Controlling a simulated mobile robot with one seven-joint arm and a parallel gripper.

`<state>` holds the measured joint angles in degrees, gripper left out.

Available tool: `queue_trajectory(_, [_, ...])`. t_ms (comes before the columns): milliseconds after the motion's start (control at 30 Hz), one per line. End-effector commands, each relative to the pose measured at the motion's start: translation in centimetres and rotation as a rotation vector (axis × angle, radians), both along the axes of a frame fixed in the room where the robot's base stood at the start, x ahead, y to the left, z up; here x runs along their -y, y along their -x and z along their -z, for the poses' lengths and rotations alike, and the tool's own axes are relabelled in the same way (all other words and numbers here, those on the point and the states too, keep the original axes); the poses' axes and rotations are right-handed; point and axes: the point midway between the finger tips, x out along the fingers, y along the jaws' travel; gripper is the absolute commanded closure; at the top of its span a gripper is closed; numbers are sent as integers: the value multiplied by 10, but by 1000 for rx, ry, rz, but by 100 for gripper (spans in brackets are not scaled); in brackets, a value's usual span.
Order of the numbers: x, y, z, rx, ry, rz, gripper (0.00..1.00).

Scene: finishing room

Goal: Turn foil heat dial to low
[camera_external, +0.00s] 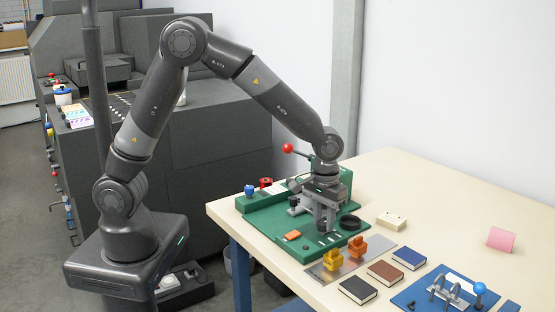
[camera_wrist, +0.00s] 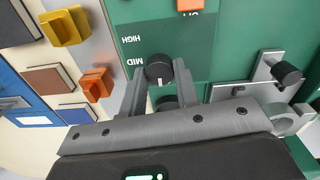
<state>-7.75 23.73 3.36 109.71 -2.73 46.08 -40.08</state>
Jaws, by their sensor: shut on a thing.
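The foil heat dial, a black round knob (camera_wrist: 158,69), stands on the green machine plate (camera_wrist: 225,45) in the wrist view. The words HIGH and MID are printed beside it; a LOW mark is not visible. A white line shows on the knob's lower part in that view. My gripper (camera_wrist: 159,76) is shut on the dial, with one grey finger on each side. In the external view my gripper (camera_external: 327,228) points down over the green machine (camera_external: 282,217) and hides the dial.
A red-ball lever (camera_external: 288,148) rises behind my wrist. Orange blocks (camera_external: 357,246) sit on a metal plate in front of the machine.

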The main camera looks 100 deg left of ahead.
Motion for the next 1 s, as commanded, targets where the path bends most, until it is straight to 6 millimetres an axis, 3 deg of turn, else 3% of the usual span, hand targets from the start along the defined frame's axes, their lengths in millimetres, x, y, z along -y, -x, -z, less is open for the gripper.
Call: queue_trajectory(1000, [1,-1,0,1,0,684,94])
